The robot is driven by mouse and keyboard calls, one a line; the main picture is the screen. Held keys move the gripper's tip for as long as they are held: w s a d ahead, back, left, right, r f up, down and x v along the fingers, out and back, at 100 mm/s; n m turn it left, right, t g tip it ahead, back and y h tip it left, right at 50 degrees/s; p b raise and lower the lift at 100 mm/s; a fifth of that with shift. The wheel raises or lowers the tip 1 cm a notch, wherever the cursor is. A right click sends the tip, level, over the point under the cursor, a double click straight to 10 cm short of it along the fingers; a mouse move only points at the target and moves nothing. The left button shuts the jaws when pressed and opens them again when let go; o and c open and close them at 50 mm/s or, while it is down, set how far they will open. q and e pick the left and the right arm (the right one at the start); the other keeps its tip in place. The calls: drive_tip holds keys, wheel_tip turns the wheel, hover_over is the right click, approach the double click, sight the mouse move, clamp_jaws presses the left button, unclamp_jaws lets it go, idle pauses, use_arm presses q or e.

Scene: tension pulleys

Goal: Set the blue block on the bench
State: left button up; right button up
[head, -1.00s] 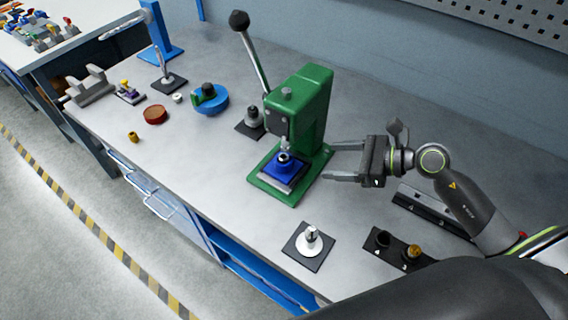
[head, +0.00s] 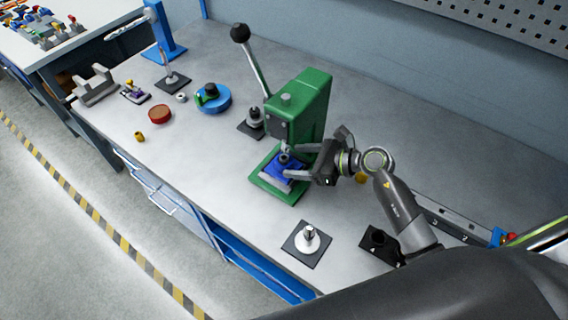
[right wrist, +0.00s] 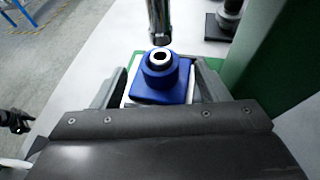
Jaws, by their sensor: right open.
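The blue block (head: 283,167) sits on the base of the green arbor press (head: 301,108), under its ram. In the right wrist view the blue block (right wrist: 161,79) has a square body and a round boss with a light ring and dark hole on top. My right gripper (head: 292,162) is open, with its fingers reaching in at the block. In the right wrist view its fingers (right wrist: 160,88) stand on both sides of the block, with a gap showing at least on the right. The grey bench (head: 203,150) carries the press.
A dark plate with a white-and-metal post (head: 307,241) stands in front of the press. A black holder (head: 380,243) is near my right arm. A red disc (head: 160,114), a blue round fixture (head: 213,98) and a small brass piece (head: 139,136) are at left. Bench between is clear.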

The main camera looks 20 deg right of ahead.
sight(288, 160)
drive_tip(key=p+x, duration=0.2)
drive_tip(key=x, duration=0.2)
drive_tip(key=shift+a+r, duration=0.1)
drive_tip(key=shift+r, duration=0.05)
drive_tip(key=shift+w+a+f, duration=0.25)
drive_tip(key=c, duration=1.1)
drive_tip(key=shift+c, duration=0.9)
drive_tip(key=shift+r, duration=0.15)
